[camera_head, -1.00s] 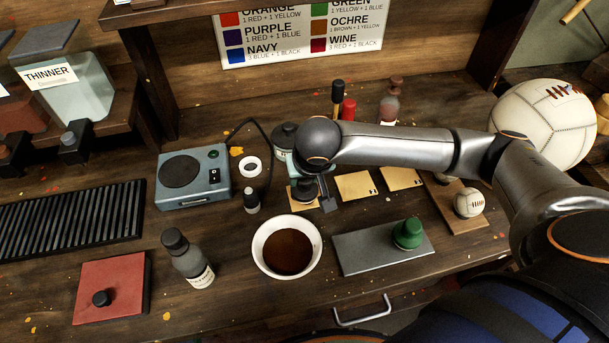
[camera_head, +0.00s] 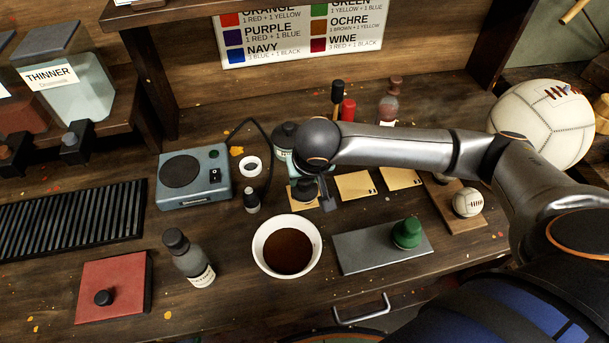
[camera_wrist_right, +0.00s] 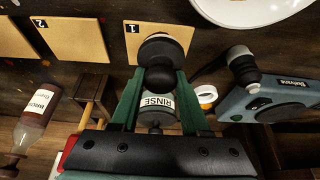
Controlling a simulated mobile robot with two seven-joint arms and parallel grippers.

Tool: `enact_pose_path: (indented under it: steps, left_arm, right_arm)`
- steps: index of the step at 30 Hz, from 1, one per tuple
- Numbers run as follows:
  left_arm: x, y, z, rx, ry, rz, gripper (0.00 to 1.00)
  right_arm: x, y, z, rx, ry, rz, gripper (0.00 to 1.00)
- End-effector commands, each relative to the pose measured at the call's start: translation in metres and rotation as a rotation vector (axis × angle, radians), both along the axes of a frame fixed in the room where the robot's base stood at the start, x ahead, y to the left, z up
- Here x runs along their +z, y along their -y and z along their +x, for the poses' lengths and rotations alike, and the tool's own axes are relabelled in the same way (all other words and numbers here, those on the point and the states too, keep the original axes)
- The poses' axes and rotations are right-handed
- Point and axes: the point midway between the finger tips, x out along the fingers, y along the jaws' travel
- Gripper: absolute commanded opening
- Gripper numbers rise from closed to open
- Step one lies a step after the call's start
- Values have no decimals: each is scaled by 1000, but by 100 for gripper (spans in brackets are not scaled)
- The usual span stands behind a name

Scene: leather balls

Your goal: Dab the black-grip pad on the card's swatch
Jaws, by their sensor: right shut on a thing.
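My right gripper (camera_wrist_right: 157,88) is shut on the black-grip pad (camera_wrist_right: 160,50), holding it by its black knob with the round pad end outward. In the head view the pad (camera_head: 304,196) is over the leftmost tan card (camera_head: 299,207), partly hidden by my wrist. The wrist view shows this card (camera_wrist_right: 138,60), marked 1, behind the pad. I cannot tell whether the pad touches it, and I see no separate swatch mark. Two more tan cards lie to the right, a middle one (camera_head: 355,186) and a far one (camera_head: 402,178). My left gripper is not in view.
A white bowl (camera_head: 259,262) of brown liquid stands in front of the card. A green-grip pad (camera_head: 407,234) sits on a grey plate (camera_head: 362,258). A dark bottle (camera_head: 188,260), a hotplate (camera_head: 193,175) and a RINSE jar (camera_wrist_right: 155,115) stand nearby. The front left holds a red slab (camera_head: 120,275).

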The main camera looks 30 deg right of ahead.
Motion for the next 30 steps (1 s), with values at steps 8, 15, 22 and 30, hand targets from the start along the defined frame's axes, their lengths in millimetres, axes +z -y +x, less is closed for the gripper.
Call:
enact_pose_path:
  steps: [8,15,22,30]
  left_arm:
    - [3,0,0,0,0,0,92]
    - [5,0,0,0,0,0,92]
    - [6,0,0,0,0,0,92]
    - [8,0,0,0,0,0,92]
  right_arm:
    - [-1,0,-1,0,-5,-2,1]
    - [-1,0,-1,-1,-4,-2,1]
    - [0,0,-1,-1,-2,-1,1]
    - [0,0,0,0,0,-1,1]
